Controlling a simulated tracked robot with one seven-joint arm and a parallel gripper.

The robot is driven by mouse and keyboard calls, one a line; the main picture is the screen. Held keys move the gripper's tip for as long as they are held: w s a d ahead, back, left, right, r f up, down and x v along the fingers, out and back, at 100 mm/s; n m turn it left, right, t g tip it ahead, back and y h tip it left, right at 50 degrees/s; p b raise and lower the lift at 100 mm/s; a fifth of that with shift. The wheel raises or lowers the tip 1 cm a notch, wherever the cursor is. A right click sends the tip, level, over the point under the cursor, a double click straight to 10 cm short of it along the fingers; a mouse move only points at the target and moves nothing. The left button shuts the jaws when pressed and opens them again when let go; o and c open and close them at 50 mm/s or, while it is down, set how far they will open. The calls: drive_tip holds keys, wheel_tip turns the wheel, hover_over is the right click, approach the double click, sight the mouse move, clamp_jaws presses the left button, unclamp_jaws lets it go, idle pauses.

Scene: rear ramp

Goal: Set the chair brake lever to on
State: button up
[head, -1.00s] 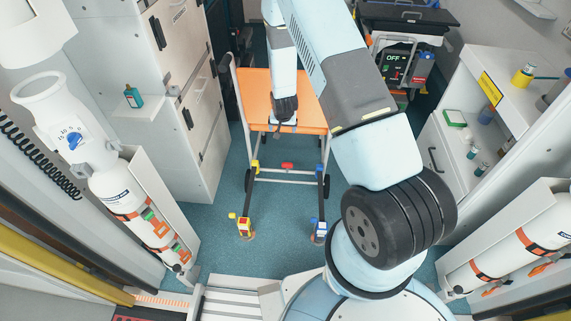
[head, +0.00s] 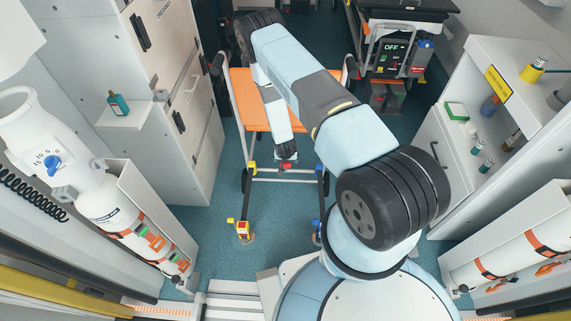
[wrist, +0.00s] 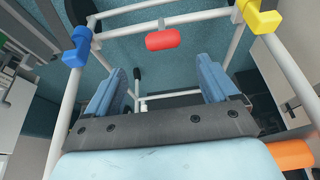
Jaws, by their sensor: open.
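The wheeled chair (head: 239,95) with an orange seat stands mid-floor, facing me. A red lever (wrist: 165,39) sits on its front crossbar, between a blue clamp (wrist: 77,47) and a yellow clamp (wrist: 260,15) in the wrist view.
White cabinets (head: 175,90) stand left and a white counter (head: 460,110) stands right. Gas cylinders (head: 120,220) are in the left front corner.

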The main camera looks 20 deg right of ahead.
sight(285, 164)
drive_tip(key=x, duration=1.2)
drive_tip(key=shift+a, duration=0.25)
